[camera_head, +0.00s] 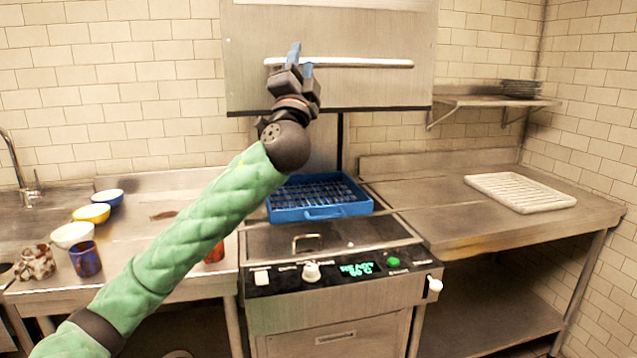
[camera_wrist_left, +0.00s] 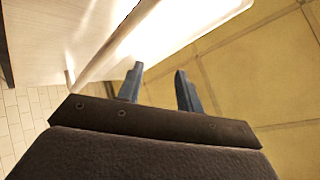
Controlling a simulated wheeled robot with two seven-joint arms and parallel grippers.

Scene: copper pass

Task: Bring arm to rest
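My left arm reaches up from the lower left of the head view. Its gripper (camera_head: 301,60) is in front of the raised steel hood (camera_head: 385,28), by the long pale handle bar (camera_head: 365,63). In the wrist view the two blue-grey fingers of my left gripper (camera_wrist_left: 159,78) stand apart, with nothing seen between them. A bright pale edge passes beyond the fingertips there. The head view alone does not show whether the fingers touch the bar. My right arm and gripper do not show.
A blue rack (camera_head: 318,214) sits in the open dishwasher (camera_head: 330,280), its display lit green. Bowls and cups, including a yellow bowl (camera_head: 92,213), stand on the left counter. A white slatted tray (camera_head: 520,191) lies on the right counter (camera_head: 440,225), which is otherwise clear.

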